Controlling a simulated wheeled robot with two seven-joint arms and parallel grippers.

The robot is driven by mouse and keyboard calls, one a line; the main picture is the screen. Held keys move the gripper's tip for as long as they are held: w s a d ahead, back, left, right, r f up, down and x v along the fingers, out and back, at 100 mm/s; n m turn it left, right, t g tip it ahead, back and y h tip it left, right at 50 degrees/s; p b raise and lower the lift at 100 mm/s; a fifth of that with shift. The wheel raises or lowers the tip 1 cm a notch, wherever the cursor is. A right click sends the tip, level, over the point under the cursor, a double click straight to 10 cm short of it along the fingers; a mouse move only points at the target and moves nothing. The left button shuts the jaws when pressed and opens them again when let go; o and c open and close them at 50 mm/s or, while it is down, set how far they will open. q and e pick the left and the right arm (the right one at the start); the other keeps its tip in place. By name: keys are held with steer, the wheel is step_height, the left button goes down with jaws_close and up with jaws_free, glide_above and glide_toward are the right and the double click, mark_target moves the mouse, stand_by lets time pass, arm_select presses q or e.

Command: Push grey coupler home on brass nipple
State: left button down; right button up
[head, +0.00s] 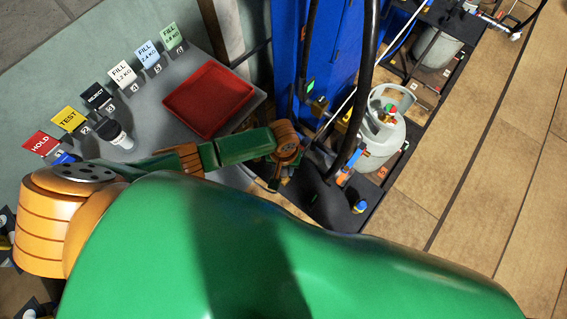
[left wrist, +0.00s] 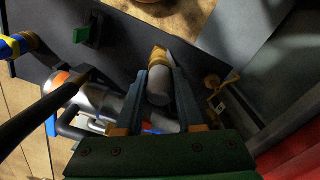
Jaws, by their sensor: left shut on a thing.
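The grey coupler (left wrist: 160,92) is a rounded grey cylinder in the left wrist view. It lies between the two fingers of my left gripper (left wrist: 162,108), which is shut on it. A brass-coloured part (left wrist: 158,56) shows at the coupler's far end; I cannot tell whether it is the nipple or part of the coupler, nor how far they overlap. Another small brass fitting (left wrist: 212,81) stands to the right, apart from the fingers. In the head view my left gripper (head: 281,174) is small and dark below the orange wrist joint, and the coupler cannot be made out there.
A light grey gas cylinder (head: 378,150) stands right of the gripper, by a blue column (head: 290,45). A thick black hose (head: 365,90) hangs between. A red tray (head: 208,100) lies on the grey bench.

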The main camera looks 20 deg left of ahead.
mark_target(284, 168)
arm_select(q)
steer(key=shift+f+b, duration=0.8)
steer(key=shift+f, duration=0.4)
steer(key=shift+c, duration=2.2)
jaws_free()
step_height(284, 168, up, 7)
steer(key=shift+r+p, duration=0.15)
steer(key=shift+p, duration=0.6)
